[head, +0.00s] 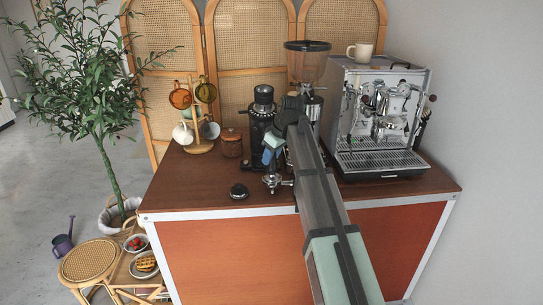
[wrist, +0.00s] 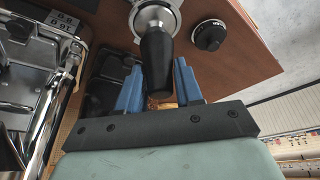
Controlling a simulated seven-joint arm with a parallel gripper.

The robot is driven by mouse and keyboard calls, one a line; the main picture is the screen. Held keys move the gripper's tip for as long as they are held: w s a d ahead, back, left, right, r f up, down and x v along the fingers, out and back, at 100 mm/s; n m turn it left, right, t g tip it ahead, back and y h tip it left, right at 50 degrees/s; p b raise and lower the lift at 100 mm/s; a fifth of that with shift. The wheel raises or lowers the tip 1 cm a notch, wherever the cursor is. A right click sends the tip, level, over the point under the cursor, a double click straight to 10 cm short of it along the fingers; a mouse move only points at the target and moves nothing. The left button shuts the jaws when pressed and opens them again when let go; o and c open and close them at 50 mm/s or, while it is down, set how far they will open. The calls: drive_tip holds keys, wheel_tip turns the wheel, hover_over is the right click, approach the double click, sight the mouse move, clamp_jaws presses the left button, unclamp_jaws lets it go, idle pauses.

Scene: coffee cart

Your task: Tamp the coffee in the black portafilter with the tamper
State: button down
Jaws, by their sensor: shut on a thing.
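My gripper (head: 268,157) reaches down over the front middle of the cart top. In the wrist view its two blue fingers (wrist: 158,85) are shut on the black handle of the portafilter (wrist: 154,48). The portafilter's round metal head (head: 272,182) shows just in front of my fingers in the head view. The top of the wrist picture cuts off part of it, and I cannot see the coffee inside. A low round black piece with a pale ring, which looks like the tamper (head: 238,190), stands apart on the wood to the left. It also shows in the wrist view (wrist: 209,35).
The espresso machine (head: 376,120) stands at the right with a cup (head: 360,51) on top. The front left of the cart top (head: 190,190) is clear.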

drive_tip(key=shift+r, duration=0.1)
idle(0.6)
drive_tip(key=shift+r, duration=0.75)
drive_tip(key=shift+r, duration=0.7)
drive_tip(key=shift+r, duration=2.35)
